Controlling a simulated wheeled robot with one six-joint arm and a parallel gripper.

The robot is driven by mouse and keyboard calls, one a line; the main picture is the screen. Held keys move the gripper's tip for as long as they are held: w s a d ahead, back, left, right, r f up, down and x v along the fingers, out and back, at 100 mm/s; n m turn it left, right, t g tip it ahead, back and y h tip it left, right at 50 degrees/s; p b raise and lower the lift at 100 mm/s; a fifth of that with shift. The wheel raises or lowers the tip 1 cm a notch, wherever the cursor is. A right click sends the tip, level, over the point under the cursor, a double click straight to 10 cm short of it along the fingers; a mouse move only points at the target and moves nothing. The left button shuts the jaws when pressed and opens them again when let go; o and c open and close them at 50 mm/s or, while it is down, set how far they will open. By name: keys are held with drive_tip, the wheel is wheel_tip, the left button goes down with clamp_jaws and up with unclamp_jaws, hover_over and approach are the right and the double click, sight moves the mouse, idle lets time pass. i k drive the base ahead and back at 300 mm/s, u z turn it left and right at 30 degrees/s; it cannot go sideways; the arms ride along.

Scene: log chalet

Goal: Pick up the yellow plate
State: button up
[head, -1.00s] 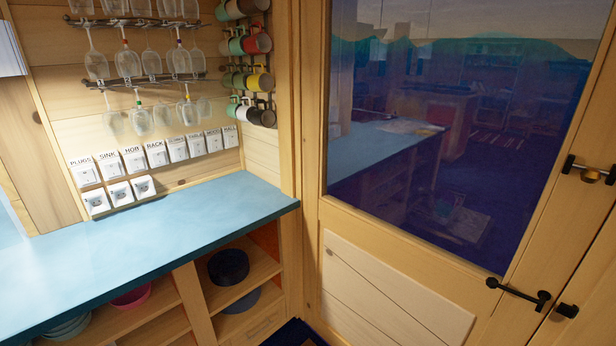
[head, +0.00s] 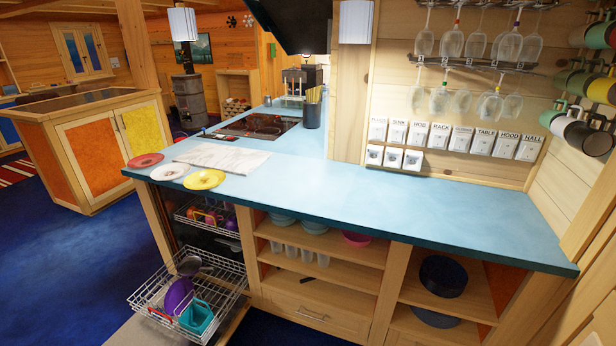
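The yellow plate (head: 204,180) lies flat on the near left part of the blue counter (head: 390,205), close to its front edge. A white plate (head: 170,171) lies just to its left and a red plate (head: 145,160) beyond that. A pale marble board (head: 222,157) lies just behind the yellow plate. The yellow plate looks unobstructed from above. My gripper is not in the head view.
An open dishwasher with its lower rack (head: 190,295) pulled out stands below the plates and juts into the floor space. A dark utensil pot (head: 312,115) and a hob (head: 255,126) are farther back. The counter's right part is clear. Blue floor is open at left.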

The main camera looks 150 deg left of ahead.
sight(203, 180)
drive_tip(key=z, duration=1.7)
drive_tip(key=k, duration=2.2)
drive_tip(key=z, duration=2.75)
drive_tip(key=i, duration=0.95)
